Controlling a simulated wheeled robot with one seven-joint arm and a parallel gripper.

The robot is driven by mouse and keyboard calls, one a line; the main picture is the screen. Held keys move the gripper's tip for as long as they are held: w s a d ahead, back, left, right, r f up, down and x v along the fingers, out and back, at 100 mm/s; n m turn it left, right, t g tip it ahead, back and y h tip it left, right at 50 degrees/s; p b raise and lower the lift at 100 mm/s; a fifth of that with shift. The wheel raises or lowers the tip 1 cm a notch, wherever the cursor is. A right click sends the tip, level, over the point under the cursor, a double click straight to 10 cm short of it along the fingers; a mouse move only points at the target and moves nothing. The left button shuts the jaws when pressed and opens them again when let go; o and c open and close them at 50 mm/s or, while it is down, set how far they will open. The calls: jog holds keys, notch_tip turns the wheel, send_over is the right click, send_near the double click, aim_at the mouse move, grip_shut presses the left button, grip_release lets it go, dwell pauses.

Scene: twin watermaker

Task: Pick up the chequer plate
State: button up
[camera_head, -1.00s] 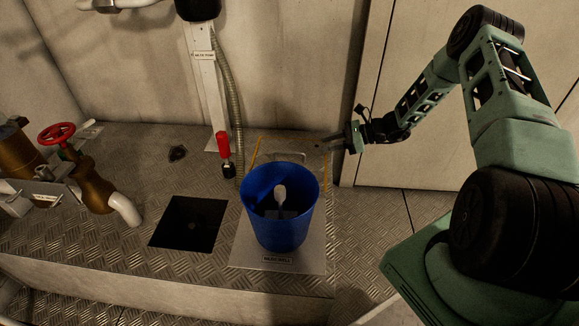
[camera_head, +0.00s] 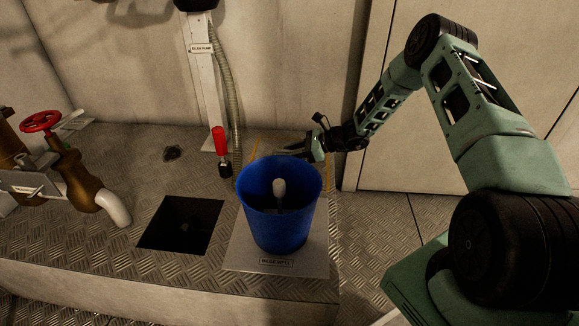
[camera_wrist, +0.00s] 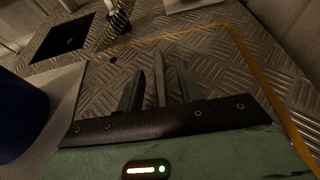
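The chequer plate (camera_wrist: 212,62) is a raised-tread metal area bordered by yellow lines in the wrist view. In the head view it lies behind the blue bucket, which hides much of it. My gripper (camera_head: 292,149) is low over it, behind the bucket's rim. In the wrist view my gripper (camera_wrist: 158,72) has its two dark fingers apart, pointing over the plate. A thin lighter bar, perhaps the plate's handle, shows between them with a gap on each side. I cannot tell whether anything touches.
The blue bucket (camera_head: 278,228), with a white-ended tool inside, stands on a smooth labelled plate (camera_head: 238,252). A dark square opening (camera_head: 182,222) lies to its left. A red-handled lever (camera_head: 221,142) and a hose (camera_head: 232,95) stand behind. Brown valve pipework (camera_head: 78,180) is at left.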

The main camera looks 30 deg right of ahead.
jog(key=shift+w+a+f, duration=0.1)
jog(key=shift+w+a, duration=0.1)
grip_shut()
dwell(1.2)
